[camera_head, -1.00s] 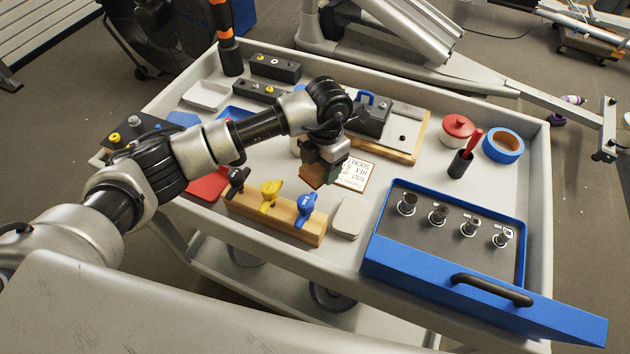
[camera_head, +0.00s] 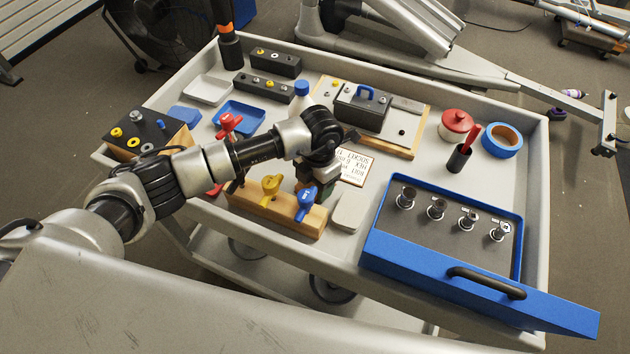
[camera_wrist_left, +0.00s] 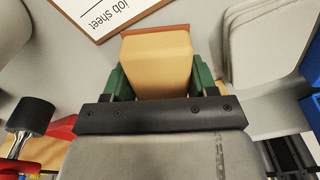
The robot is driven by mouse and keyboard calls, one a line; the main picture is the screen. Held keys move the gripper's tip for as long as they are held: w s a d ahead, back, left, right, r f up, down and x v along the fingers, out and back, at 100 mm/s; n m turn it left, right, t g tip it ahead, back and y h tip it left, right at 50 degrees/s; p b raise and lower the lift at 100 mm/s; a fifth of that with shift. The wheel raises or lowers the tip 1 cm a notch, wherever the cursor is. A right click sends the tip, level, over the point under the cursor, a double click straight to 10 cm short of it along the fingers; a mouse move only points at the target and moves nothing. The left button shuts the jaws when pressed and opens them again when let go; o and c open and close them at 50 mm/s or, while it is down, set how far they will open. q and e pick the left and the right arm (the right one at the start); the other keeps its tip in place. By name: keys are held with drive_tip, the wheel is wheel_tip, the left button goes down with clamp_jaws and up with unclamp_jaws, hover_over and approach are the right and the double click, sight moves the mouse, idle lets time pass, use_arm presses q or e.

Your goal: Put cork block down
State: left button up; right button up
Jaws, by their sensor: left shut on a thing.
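The cork block (camera_wrist_left: 157,62) is tan with a reddish-brown edge at its far end. It sits between the green fingers of my left gripper (camera_wrist_left: 159,84) in the left wrist view, and the gripper is shut on it. In the head view my left gripper (camera_head: 318,188) is over the cart, just behind the blue-handled valve. The block is mostly hidden there. I cannot tell whether it touches the cart top. The job sheet (camera_head: 356,168) lies just to the right of the gripper; it also shows in the left wrist view (camera_wrist_left: 108,14). My right gripper is not in view.
A wooden rack (camera_head: 250,204) with colored valve handles stands close in front of the gripper. A pale rounded block (camera_head: 349,211) is at its right. A blue tray (camera_head: 385,253) holds several metal fittings. The cart top (camera_head: 410,172) is bare right of the sheet.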

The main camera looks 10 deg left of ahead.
use_arm(q)
drive_tip(key=shift+s+f+b, duration=0.15)
drive_tip(key=shift+f+b, duration=0.15)
drive_tip(key=shift+f, duration=0.1)
